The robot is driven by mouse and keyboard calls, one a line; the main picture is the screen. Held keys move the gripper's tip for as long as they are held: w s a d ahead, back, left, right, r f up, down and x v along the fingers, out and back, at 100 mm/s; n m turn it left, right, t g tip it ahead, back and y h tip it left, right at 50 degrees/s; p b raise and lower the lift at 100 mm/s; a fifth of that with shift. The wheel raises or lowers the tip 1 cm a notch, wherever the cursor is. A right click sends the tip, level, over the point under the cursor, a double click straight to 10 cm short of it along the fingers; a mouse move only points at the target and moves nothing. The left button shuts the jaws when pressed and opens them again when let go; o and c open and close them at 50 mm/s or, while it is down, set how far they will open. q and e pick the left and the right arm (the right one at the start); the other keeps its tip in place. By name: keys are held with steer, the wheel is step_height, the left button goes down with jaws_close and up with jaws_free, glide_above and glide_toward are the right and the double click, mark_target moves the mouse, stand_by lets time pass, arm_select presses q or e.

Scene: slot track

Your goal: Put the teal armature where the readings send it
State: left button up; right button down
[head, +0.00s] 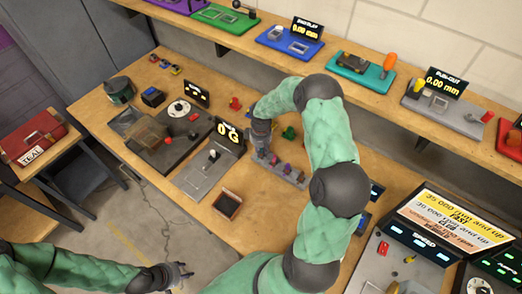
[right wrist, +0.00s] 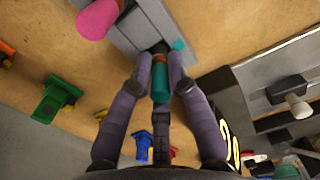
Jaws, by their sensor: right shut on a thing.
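The teal armature (right wrist: 160,82) is between the fingers of my right gripper (right wrist: 160,62) in the right wrist view, with a copper-coloured band near its far end. My right gripper is shut on it, right at the grey slotted rack (right wrist: 125,28). I cannot tell whether its far end sits in a slot or just above. In the head view my right gripper (head: 260,140) is by the same rack (head: 298,182), which holds several purplish pieces. A pink piece (right wrist: 98,18) stands in it. My left gripper (head: 182,272) hangs low, away from the bench; its jaw opening is unclear.
A meter reading 0 G (head: 228,132) stands left of the rack. A small dark open box (head: 228,204) sits in front. Shelf gauges (head: 307,29) and (head: 442,82) read 0.00 mm. A screen (head: 440,225) at right has inverted text. Green (right wrist: 58,98) and other coloured pieces stand nearby.

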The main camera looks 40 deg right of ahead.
steer(key=shift+f, duration=0.15)
steer(key=c, duration=1.1)
jaws_free()
